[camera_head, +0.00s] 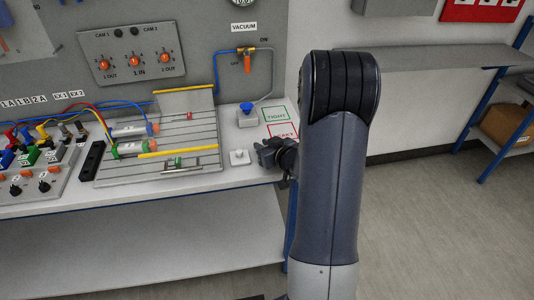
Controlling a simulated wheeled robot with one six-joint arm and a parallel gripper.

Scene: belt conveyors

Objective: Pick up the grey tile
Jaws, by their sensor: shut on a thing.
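My gripper (262,152) is at the right end of the workbench, low over its top, in front of the red-framed label. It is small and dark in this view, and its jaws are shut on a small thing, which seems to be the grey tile. The tile's outline does not stand out from the dark fingers. I cannot tell whether it touches the bench.
A grooved plate (205,160) with yellow strips and cylinders lies to the left. A blue-topped device (246,115) stands behind my gripper. Green-framed (276,115) and red-framed (284,131) labels mark the bench. The floor at right is clear.

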